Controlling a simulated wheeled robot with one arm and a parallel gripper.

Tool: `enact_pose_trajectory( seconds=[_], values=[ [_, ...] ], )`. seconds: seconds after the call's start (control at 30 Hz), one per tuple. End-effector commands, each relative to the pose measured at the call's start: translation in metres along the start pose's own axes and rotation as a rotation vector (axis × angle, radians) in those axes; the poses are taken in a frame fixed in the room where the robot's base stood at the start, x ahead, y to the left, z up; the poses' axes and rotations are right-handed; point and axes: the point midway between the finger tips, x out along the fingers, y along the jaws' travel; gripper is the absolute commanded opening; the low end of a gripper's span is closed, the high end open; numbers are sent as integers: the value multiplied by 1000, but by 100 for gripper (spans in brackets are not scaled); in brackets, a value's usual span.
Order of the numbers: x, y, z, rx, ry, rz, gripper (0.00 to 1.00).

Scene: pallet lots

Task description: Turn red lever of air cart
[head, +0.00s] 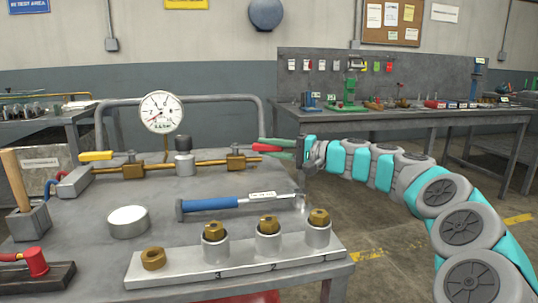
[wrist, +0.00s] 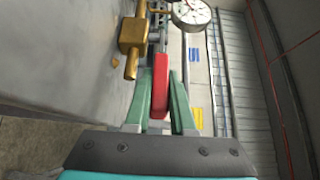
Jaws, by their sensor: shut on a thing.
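The air cart (head: 150,215) is a grey metal table with a brass pipe and valves along its back. The red lever (head: 267,147) sits at the right end of the pipe, beside the right brass valve (head: 236,160). My gripper (head: 284,149) reaches in from the right, its green fingers at the lever. In the wrist view the red lever (wrist: 160,92) lies between the two green fingers, which are shut on it. The brass valve (wrist: 131,35) shows just beyond it. A yellow lever (head: 96,156) is on the left valve.
A workbench (head: 400,116) stands behind my arm.

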Motion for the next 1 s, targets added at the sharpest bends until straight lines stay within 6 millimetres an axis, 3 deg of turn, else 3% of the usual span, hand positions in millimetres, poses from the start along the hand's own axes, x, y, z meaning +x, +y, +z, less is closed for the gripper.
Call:
enact_pose_trajectory(
  seconds=[0.5, 1.0],
  values=[
    [-4, 5, 22, 0, 218, 3, 0],
    [-5, 3, 29, 0, 338, 3, 0]
  ],
)
